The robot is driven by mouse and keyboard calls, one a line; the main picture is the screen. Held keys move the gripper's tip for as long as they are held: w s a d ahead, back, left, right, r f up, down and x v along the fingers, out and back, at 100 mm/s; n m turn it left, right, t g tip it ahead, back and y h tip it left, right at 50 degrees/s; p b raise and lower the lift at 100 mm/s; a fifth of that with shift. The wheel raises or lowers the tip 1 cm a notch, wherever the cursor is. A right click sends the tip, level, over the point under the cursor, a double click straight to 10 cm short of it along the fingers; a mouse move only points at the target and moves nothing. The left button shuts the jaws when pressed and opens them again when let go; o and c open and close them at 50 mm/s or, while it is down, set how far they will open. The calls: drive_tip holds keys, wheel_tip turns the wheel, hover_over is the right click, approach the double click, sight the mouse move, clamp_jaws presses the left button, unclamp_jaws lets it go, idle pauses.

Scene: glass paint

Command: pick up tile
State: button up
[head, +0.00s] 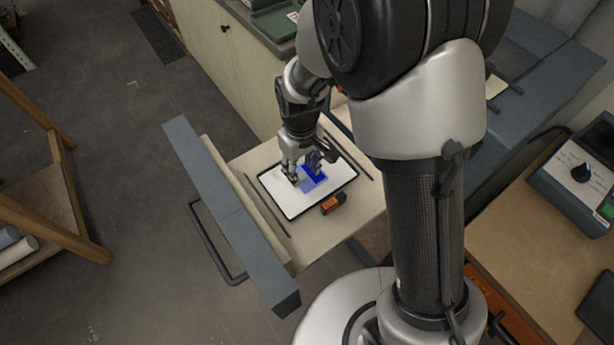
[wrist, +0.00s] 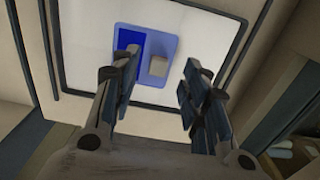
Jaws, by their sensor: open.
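A blue tile (head: 313,178) lies on a white panel with a dark frame (head: 287,204) in an open drawer. In the wrist view the tile (wrist: 165,44) has a dark blue band on its left and lighter blue elsewhere. A small beige block (wrist: 158,67) appears on or over its lower right part; I cannot tell if they are joined. My gripper (head: 303,172) is above the tile, pointing down. In the wrist view my gripper (wrist: 160,68) is open, with the beige block showing between its fingertips. Nothing is held. The left finger covers part of the tile's dark band.
A small orange and black object (head: 333,203) lies at the panel's near edge. The open drawer (head: 230,215) has a grey front and a dark handle. A cabinet (head: 235,65) stands behind it. A bench with a control box (head: 580,170) is at right.

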sight(302, 176)
wheel_tip(302, 176, down, 3)
drive_tip(key=shift+w+b, duration=0.1)
drive_tip(key=shift+b, duration=0.25)
clamp_jaws()
